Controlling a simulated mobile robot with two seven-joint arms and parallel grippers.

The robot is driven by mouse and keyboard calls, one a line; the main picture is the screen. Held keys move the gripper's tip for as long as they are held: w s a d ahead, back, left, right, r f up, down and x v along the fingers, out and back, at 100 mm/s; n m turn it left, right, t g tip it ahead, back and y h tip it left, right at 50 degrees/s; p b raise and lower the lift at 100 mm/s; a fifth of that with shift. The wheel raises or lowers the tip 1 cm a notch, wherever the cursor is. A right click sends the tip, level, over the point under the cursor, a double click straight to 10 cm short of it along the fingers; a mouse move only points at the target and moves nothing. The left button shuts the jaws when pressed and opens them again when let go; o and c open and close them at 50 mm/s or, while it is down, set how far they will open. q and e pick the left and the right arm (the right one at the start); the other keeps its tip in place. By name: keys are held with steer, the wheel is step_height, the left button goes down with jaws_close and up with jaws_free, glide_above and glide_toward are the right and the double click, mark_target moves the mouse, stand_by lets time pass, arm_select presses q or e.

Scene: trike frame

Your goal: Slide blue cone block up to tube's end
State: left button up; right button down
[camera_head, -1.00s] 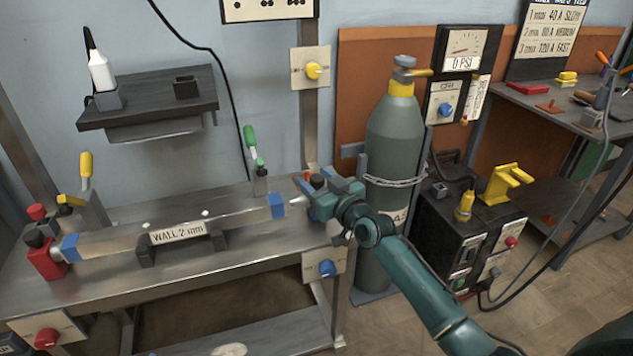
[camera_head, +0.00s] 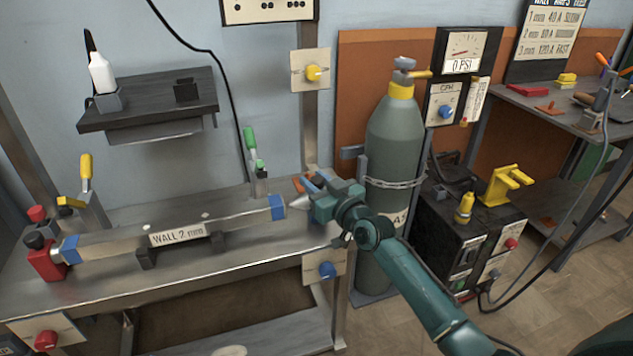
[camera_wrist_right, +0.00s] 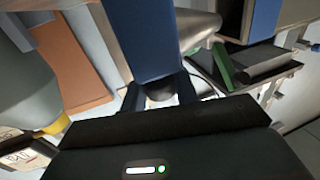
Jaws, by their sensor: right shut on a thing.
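The tube (camera_head: 115,244) lies along the bench on dark supports, with a blue band (camera_head: 277,207) near its right end. My right gripper (camera_head: 318,190) is shut on the blue cone block (camera_head: 312,184), just right of that end. The block's silver cone (camera_head: 299,202) points left at the tube. In the right wrist view the blue block (camera_wrist_right: 143,40) stands up from the jaws, its cone (camera_wrist_right: 198,30) beside the tube end with its blue band (camera_wrist_right: 264,22). The cone tip is very close to the tube's end; I cannot tell whether they touch. My left gripper is not in view.
A green-handled clamp (camera_head: 252,150) stands behind the tube's right end. A grey gas cylinder (camera_head: 393,140) is right of my gripper. A red block (camera_head: 48,262) and a yellow-handled clamp (camera_head: 86,168) are at the tube's left end. The bench front is mostly clear.

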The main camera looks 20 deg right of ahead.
mark_target(301, 197)
steer(key=a+p, duration=0.1)
steer(key=a, duration=0.2)
steer(key=shift+a+r+p, duration=0.1)
steer(key=shift+a+p, duration=0.15)
steer(key=shift+p, duration=0.15)
steer(key=shift+a, duration=0.1)
steer(key=c, duration=1.1)
jaws_free()
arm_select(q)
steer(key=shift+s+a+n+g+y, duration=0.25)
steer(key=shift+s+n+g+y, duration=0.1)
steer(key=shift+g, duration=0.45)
arm_select(e)
steer(key=shift+o, duration=0.2)
steer(key=shift+s, duration=0.15)
arm_select(q)
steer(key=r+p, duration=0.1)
steer(key=p, duration=0.1)
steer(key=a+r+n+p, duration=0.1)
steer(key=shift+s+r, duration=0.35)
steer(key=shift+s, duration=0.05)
arm_select(e)
steer(key=v, duration=1.3)
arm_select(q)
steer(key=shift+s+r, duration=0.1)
